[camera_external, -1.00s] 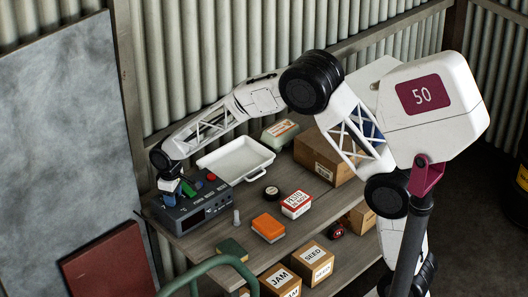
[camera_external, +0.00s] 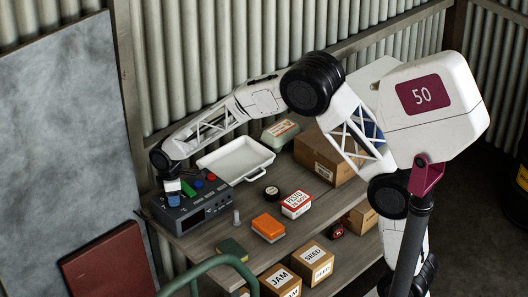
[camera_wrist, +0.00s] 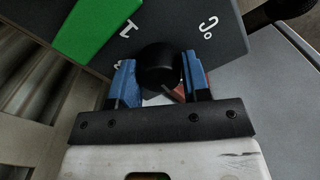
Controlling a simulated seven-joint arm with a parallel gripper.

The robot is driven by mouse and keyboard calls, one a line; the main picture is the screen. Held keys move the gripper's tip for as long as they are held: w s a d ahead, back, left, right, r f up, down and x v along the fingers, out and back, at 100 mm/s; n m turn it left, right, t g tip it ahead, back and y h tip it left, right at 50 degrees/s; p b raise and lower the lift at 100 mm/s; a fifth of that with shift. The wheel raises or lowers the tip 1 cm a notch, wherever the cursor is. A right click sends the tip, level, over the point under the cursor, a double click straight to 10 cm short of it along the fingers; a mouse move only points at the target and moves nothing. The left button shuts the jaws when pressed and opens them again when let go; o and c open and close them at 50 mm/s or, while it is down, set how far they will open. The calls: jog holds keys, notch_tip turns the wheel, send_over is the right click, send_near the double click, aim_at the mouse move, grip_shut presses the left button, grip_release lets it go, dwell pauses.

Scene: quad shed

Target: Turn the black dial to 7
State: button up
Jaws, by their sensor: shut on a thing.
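The black dial (camera_wrist: 160,66) sits on the top panel of the dark grey control box (camera_external: 186,221), at the left end of the bench. In the wrist view my gripper (camera_wrist: 160,80) has its two blue fingers shut on the dial, one on each side. White marks, one like a 1 or 7, show on the panel near the dial, partly cut off or turned. In the outside view the dial is hidden by my gripper (camera_external: 172,192). I cannot tell which number the dial points to.
A grey peg (camera_external: 236,217), an orange box (camera_external: 268,228) and a red-and-white tub (camera_external: 296,204) stand to the right.

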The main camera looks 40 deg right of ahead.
jog(key=o, duration=0.9)
jog(key=shift+r, duration=0.1)
jog(key=shift+r, duration=3.8)
